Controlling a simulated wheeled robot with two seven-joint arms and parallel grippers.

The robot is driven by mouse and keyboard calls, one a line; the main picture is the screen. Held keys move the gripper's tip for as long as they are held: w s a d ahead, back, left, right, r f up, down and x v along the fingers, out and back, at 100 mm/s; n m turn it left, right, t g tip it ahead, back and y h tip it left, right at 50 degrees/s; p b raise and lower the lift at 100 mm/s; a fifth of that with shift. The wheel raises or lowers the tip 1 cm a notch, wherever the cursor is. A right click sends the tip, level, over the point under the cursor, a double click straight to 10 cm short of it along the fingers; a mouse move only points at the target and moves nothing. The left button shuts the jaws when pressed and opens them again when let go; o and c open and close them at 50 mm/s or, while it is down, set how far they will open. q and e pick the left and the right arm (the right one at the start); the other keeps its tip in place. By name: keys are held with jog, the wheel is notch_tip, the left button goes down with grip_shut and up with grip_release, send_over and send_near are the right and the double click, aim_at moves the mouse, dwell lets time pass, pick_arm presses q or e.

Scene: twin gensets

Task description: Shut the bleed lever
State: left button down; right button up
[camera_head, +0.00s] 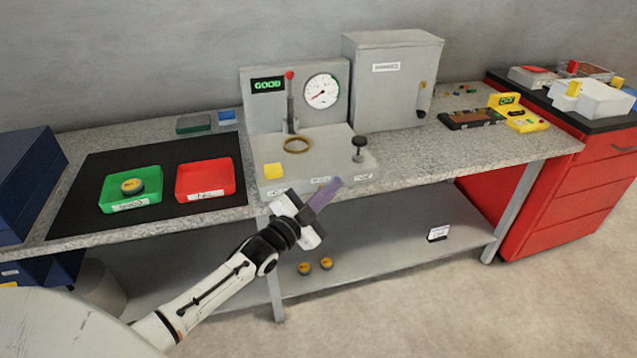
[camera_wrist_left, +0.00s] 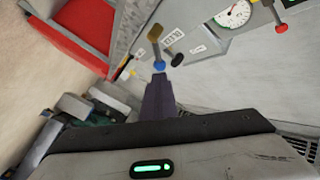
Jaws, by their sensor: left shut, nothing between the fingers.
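The grey test rig (camera_head: 330,165) stands on the bench with a pressure gauge (camera_head: 321,91), a tall red-knobbed lever (camera_head: 290,85) and a black knob (camera_head: 359,145). My left gripper (camera_head: 332,187) is shut and empty, its purple fingers in front of the rig's front edge. In the left wrist view, a small blue ball end (camera_wrist_left: 160,66) shows just beyond the fingertips (camera_wrist_left: 158,80). A tan part (camera_wrist_left: 155,33) and a dark knob (camera_wrist_left: 178,60) are close by. I take the blue-ended part to be the bleed lever; its position is unclear. Contact cannot be told. My right gripper is out of view.
A green tray (camera_head: 150,197) holding a round part and a red tray (camera_head: 222,190) lie on a black mat, left of the rig. A grey cabinet (camera_head: 385,90) stands behind right. Below is a shelf (camera_head: 400,225). The floor in front is clear.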

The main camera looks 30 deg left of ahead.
pick_arm(q)
jog(key=shift+w+d+f, duration=0.35)
jog(key=shift+w+d, duration=0.2)
jog(key=shift+w, duration=0.25)
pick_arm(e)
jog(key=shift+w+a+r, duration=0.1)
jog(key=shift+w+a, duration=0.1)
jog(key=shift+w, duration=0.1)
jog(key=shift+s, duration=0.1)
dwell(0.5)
pick_arm(q)
jog(key=s+d+r+p, duration=0.1)
jog(key=s+r+p, duration=0.2)
jog(key=s, duration=0.9)
jog(key=shift+s+r, duration=0.2)
jog(key=shift+s, duration=0.15)
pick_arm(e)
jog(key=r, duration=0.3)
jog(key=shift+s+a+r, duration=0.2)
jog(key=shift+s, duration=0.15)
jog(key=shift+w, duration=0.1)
